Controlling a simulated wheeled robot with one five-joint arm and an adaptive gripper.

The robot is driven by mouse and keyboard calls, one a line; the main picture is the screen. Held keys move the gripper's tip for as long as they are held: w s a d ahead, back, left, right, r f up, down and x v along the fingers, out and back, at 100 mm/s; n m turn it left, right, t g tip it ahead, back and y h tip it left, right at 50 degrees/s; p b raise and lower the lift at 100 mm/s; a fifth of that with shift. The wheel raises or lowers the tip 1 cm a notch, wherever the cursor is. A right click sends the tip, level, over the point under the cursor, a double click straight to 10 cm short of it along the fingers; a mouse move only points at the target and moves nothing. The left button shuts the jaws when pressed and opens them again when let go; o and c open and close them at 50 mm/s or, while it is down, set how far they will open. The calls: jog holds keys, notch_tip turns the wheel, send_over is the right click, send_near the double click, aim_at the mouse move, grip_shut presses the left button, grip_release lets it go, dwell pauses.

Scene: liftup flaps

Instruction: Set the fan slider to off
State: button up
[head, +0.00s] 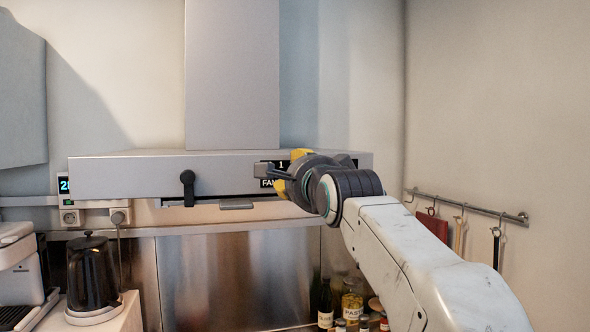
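The range hood (130,176) is a wide light-grey box on the back wall. A dark display (281,164) on its front reads "1", with a label starting "FA" (267,183) below it. My gripper (280,172) is at the hood front, over the right part of this panel. Its yellow parts show above and below, and a grey piece reaches left across the panel. The gripper hides most of the panel, and I cannot make out the fan slider, or whether the fingers are closed on it. A dark knob-like handle (188,187) hangs on the hood front further left.
A coffee machine (22,265) and black kettle (92,275) stand at lower left. Bottles and jars (350,305) stand under the hood, behind my arm. A rail with hooks (470,206) is on the right wall. The space before the steel backsplash (215,275) looks clear.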

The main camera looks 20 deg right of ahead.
jog(key=shift+w, duration=0.4)
grip_shut()
dwell(0.4)
